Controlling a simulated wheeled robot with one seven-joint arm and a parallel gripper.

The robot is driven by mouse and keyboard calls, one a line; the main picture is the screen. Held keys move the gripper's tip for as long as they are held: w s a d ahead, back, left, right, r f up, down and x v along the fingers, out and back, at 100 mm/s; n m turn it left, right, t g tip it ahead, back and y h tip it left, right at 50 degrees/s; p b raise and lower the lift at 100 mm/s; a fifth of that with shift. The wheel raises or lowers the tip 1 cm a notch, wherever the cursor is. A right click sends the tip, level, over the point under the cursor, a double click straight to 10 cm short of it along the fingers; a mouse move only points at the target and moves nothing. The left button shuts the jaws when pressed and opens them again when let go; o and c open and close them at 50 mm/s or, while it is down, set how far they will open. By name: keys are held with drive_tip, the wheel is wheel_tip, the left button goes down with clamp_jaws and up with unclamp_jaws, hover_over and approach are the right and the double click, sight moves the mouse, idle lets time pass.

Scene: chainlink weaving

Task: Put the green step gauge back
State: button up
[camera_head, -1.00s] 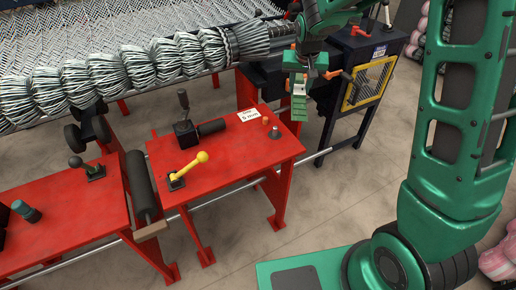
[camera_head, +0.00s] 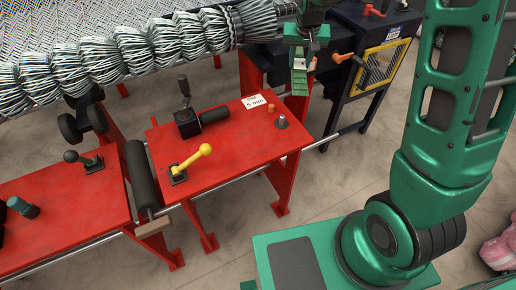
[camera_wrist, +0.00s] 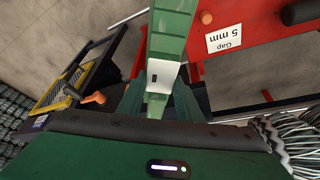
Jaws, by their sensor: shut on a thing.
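The green step gauge (camera_head: 299,82) is a stepped green bar with a pale section near its upper end. My gripper (camera_head: 301,62) is shut on it at the upper end, and the bar hangs down from the jaws. The gauge appears just past the right back corner of the red table (camera_head: 235,146) in the head view, and no contact shows. In the wrist view, the gauge (camera_wrist: 172,32) runs up and away between the fingers, with its white section (camera_wrist: 160,75) near the jaws. Its far end is cut off by the picture edge.
A "Gap 5 mm" card (camera_head: 255,101), an orange peg (camera_head: 270,108), a grey cone-shaped knob (camera_head: 282,121), a yellow-handled lever (camera_head: 190,162) and a black lever (camera_head: 184,100) are on the red table. A dark cabinet with a yellow-framed window (camera_head: 378,64) stands at right.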

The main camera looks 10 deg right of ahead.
drive_tip(key=s+a+f+n+g+y, duration=0.2)
drive_tip(key=s+a+n, duration=1)
drive_tip(key=s+a, duration=0.2)
drive_tip(key=s+a+f+n+g+y, duration=0.2)
drive_tip(key=s+a+n+g+y, duration=0.1)
drive_tip(key=s+a+n, duration=0.9)
drive_tip(key=s+a, duration=0.2)
drive_tip(key=s, duration=0.2)
drive_tip(key=shift+a+f+g, duration=0.15)
drive_tip(key=shift+a+g, duration=0.15)
drive_tip(key=shift+y, duration=0.3)
drive_tip(key=w+d+f, duration=0.2)
drive_tip(key=w, duration=0.1)
drive_tip(key=w+d+f, duration=0.2)
drive_tip(key=w, duration=0.1)
drive_tip(key=w+d+f, duration=0.2)
drive_tip(key=w+f, duration=0.1)
drive_tip(key=shift+w+d, duration=0.15)
drive_tip(key=shift+d, duration=0.15)
drive_tip(key=shift+w+f, duration=0.1)
drive_tip(key=shift+f, duration=1.75)
